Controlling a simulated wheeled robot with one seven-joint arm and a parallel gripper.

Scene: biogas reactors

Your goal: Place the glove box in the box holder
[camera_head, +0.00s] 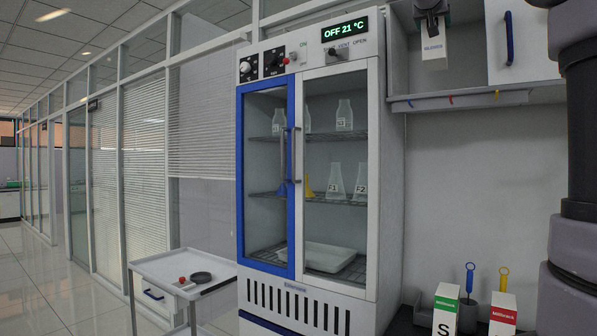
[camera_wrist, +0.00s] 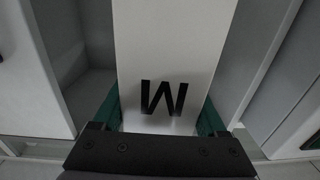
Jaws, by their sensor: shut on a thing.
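My gripper (camera_head: 432,8) is at the top right of the head view, in front of the wall cabinet. It is shut on a white glove box (camera_head: 433,46), which hangs below it with small lettering on its face. In the wrist view the glove box (camera_wrist: 175,45) carries a black letter M, and the green fingers of my gripper (camera_wrist: 160,115) press on both its sides. No box holder can be clearly made out; low at the right, a white-and-green box marked S (camera_head: 446,310) and a white-and-red box (camera_head: 503,314) stand apart, with grey parts between them.
A tall incubator (camera_head: 310,190) with glass doors and flasks inside fills the middle. A wall shelf (camera_head: 460,100) with coloured hooks is below the held box. Blue (camera_head: 469,280) and yellow (camera_head: 503,280) looped tools stand below. A small white trolley (camera_head: 160,268) is at left.

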